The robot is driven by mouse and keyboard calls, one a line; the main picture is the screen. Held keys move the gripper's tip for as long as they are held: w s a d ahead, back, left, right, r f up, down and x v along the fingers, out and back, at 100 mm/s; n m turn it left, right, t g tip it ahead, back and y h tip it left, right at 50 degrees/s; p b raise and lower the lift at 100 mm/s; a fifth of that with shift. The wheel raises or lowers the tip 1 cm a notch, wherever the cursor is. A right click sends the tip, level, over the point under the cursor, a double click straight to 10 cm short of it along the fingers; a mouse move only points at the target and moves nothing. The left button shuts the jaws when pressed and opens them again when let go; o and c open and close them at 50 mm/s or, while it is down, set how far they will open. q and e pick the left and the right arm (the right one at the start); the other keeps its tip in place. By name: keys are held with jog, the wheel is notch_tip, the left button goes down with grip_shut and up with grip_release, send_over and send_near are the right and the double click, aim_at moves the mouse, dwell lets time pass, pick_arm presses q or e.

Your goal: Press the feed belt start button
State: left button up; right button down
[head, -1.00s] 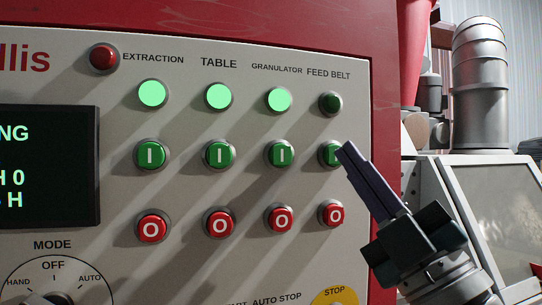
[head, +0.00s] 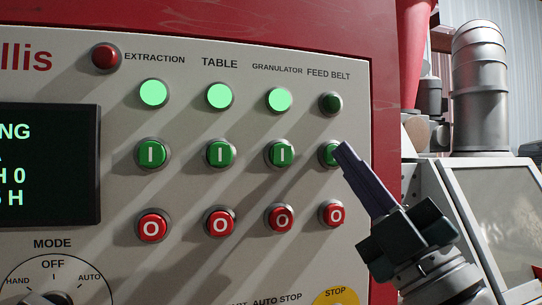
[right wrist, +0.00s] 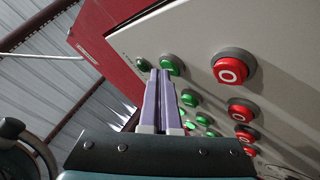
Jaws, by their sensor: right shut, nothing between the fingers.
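The feed belt start button (head: 328,155) is green, in the rightmost column of the panel under the FEED BELT label. Its lamp (head: 330,103) above is dark. My right gripper (head: 345,148) is shut and empty. Its fingertips cover the right part of the button in the head view. In the right wrist view the shut fingers (right wrist: 161,73) reach up to the green button (right wrist: 174,64) and overlap its lower edge. I cannot tell whether they touch it or whether it is pressed in. My left gripper is not in view.
The red feed belt stop button (head: 331,212) sits just below. The granulator start button (head: 281,154) is close on the left. The extraction, table and granulator lamps (head: 279,99) glow green. A yellow stop plate (head: 335,296) is at the bottom edge.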

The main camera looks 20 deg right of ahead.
jog(key=shift+s+p, duration=0.45)
jog(key=shift+s, duration=0.4)
jog(key=s+p, duration=0.2)
jog(key=s, duration=0.3)
jog(key=shift+d, duration=0.15)
jog(key=shift+h, duration=0.3)
dwell(0.4)
